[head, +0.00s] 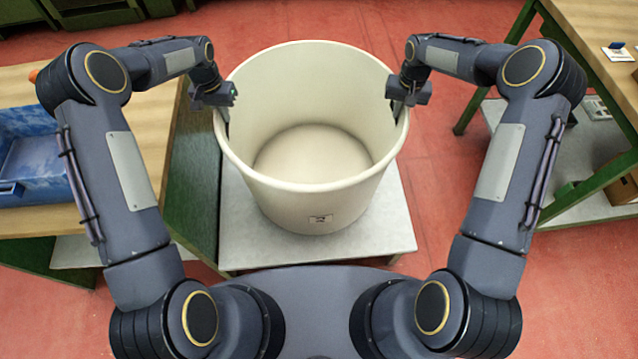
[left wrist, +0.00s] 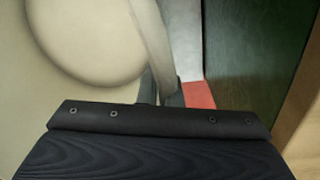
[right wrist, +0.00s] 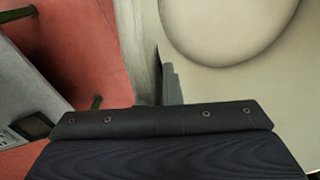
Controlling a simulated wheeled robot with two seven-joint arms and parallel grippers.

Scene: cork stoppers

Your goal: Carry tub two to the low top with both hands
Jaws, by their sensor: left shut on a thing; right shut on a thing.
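A big cream tub (head: 310,200), open at the top and seemingly empty, stands upright in the middle of the head view. A small label on its front is too small to read. My left gripper (head: 224,103) is shut on the left side of its rim, and my right gripper (head: 398,103) on the right side. The tub's wall also shows between the fingers in the left wrist view (left wrist: 152,45) and the right wrist view (right wrist: 142,45). The pale grey low top (head: 290,250) is directly below the tub. I cannot tell whether the base touches it or hangs just above.
A wooden bench (head: 150,120) with a blue crate (head: 35,165) is on the left, its green side panel (head: 195,190) close to the tub. A green-framed table (head: 590,30) with a lower shelf is on the right. Red floor (head: 455,165) is clear between.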

